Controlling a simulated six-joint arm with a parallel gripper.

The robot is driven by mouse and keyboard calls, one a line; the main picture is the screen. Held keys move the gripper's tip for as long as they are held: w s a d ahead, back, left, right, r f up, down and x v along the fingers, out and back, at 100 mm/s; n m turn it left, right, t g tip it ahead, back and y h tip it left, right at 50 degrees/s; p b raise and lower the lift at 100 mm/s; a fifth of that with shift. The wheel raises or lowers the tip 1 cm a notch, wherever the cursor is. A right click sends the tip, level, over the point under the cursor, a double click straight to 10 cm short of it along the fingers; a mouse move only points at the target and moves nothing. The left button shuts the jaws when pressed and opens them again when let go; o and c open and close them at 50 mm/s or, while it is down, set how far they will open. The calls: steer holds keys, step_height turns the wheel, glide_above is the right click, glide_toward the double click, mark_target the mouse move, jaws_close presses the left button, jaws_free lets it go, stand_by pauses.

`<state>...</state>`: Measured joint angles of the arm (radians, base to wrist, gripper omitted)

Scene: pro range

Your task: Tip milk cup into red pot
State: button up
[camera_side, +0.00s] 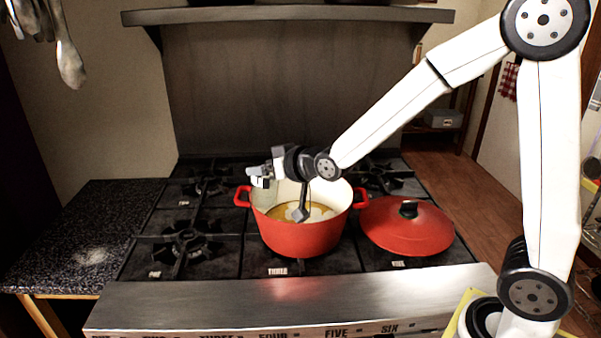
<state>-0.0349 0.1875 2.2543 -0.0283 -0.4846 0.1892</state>
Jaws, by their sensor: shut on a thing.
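The red pot (305,238) stands on the stove with its lid off. Its inside is cream-coloured, and yellow-brown liquid with a whitish patch shows at the bottom. My gripper (262,178) is over the pot's left rim, pointing left. It is shut on what looks like the milk cup (264,194), a pale, see-through shape just below the fingers, at the pot's left inner side. The cup's exact tilt and how much milk is in it cannot be told. A dark part of my wrist hangs down into the pot's opening.
The red lid (405,228) with a black knob lies on the stove to the right of the pot. Black burner grates (185,243) surround both. A shelf (290,14) runs above the stove.

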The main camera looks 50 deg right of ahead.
steer(key=shift+a+f+n+h, duration=0.2)
steer(key=shift+a+n+h, duration=0.2)
steer(key=shift+a+n, duration=0.15)
steer(key=shift+a, duration=0.2)
steer(key=shift+a+f, duration=0.1)
stand_by(0.7)
